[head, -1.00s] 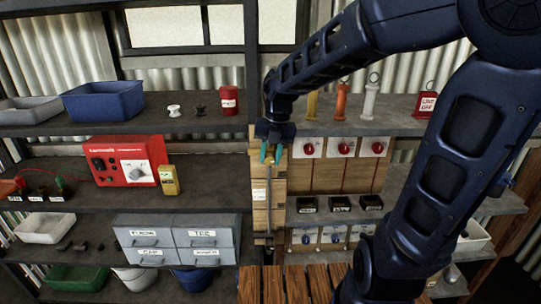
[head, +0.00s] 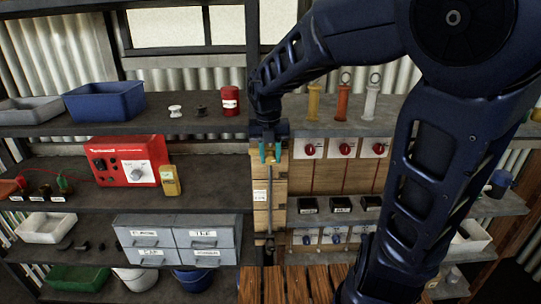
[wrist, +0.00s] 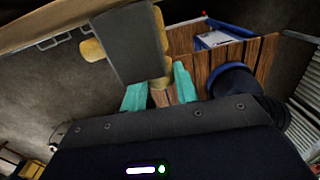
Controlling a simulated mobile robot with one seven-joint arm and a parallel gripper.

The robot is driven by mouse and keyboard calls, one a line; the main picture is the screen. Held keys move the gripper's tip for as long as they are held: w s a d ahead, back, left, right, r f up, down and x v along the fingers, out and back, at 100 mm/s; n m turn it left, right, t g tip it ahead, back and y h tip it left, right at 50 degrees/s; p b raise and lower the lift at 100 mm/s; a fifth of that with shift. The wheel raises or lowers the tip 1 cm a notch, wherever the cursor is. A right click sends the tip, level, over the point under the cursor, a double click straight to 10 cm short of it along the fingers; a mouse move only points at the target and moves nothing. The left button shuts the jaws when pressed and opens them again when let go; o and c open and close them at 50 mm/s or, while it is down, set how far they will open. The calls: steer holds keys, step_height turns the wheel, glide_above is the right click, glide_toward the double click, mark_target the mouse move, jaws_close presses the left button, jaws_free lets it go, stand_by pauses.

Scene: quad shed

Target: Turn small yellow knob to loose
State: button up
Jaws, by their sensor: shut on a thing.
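The small yellow knob (head: 270,154) is at the top of a wooden post (head: 262,215), above a thin grey rod (head: 269,200). My gripper (head: 270,152) comes down from above, with its teal fingertips on either side of the knob, shut on it. The fingers partly hide the knob. I cannot read any marking for its setting.
Red-knobbed panels (head: 345,148) are right of the post. A red boxed instrument (head: 126,161) and a yellow meter (head: 171,181) stand on the left shelf. Grey drawers (head: 178,240) are below. Cylinders (head: 342,101) stand above at right. My arm covers much of the right side.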

mark_target(266, 157)
steer(key=shift+f+h, duration=0.2)
steer(key=shift+h, duration=0.1)
stand_by(0.4)
steer(key=o, duration=1)
steer(key=shift+r, duration=0.1)
steer(key=r, duration=0.3)
steer(key=a+r, duration=0.1)
steer(key=r, duration=0.6)
steer(key=shift+a+r, duration=0.15)
steer(key=shift+r, duration=0.15)
